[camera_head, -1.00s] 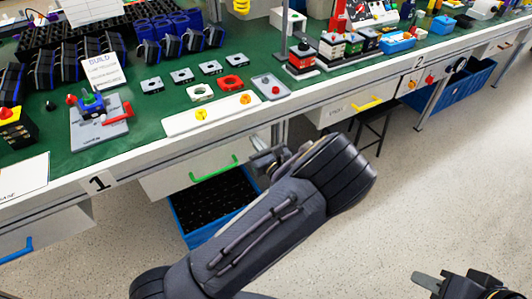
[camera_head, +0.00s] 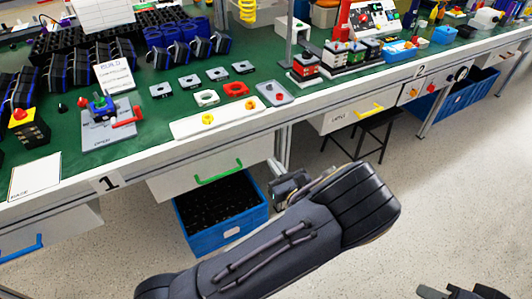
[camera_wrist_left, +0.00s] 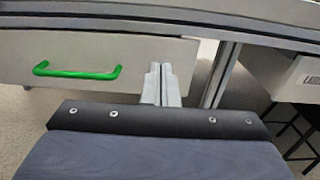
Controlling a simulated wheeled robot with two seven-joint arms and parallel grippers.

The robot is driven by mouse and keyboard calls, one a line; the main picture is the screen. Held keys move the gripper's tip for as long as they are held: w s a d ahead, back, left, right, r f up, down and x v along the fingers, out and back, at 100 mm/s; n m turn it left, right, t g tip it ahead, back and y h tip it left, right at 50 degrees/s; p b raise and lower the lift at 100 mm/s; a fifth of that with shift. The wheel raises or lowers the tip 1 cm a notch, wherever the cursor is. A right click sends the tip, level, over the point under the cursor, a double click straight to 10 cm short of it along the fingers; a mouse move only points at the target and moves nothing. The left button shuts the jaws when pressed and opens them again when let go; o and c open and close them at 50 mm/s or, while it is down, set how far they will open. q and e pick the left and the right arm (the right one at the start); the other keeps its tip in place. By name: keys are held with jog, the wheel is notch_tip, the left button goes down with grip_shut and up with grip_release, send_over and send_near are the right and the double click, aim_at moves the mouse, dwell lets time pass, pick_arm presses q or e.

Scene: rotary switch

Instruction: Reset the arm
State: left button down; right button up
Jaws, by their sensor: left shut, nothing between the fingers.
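My left gripper (camera_head: 277,190) is in front of the bench, below the worktop edge and right of the green drawer handle (camera_head: 218,172). In the left wrist view its two fingers (camera_wrist_left: 161,72) are together with nothing between them, and the drawer front is behind them. They look apart from the bench. My left arm reaches in from the bottom of the head view. A white panel (camera_head: 230,120) with two yellow knobs (camera_head: 207,119) lies near the bench's front edge; no gripper is at it. Part of my right gripper (camera_head: 430,292) shows at the bottom right, mostly cut off.
The green bench top (camera_head: 150,135) carries grey blocks, a red ring (camera_head: 236,89) and a small fixture (camera_head: 101,110). A blue bin (camera_head: 225,228) stands under the drawer. A black stool (camera_head: 378,125) stands beneath the bench further right. The floor at right is clear.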

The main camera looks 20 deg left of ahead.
pick_arm(q)
jog(key=v, duration=0.5)
jog(key=s+a+n+g+h, duration=0.1)
jog(key=s+a+n+g, duration=0.5)
jog(key=a+n+g, duration=0.2)
jog(key=s+a+r+n+g+h, duration=0.1)
jog(key=s+r+n+g+h, duration=0.35)
jog(key=s+n+h, duration=0.85)
jog(key=s+d+r+n+t+h+p, duration=0.1)
jog(key=s+r+n+t+p, duration=0.1)
jog(key=r+p, duration=0.7)
jog(key=s+d+r+n+t+h+p, duration=0.2)
jog(key=r+p, duration=0.6)
jog(key=r, duration=0.9)
jog(key=s+n+t, duration=0.1)
jog(key=n+t, duration=0.1)
jog(key=shift+s+n+h+p, duration=0.3)
jog(key=shift+s+p, duration=0.05)
jog(key=shift+p, duration=0.05)
jog(key=shift+t, duration=0.25)
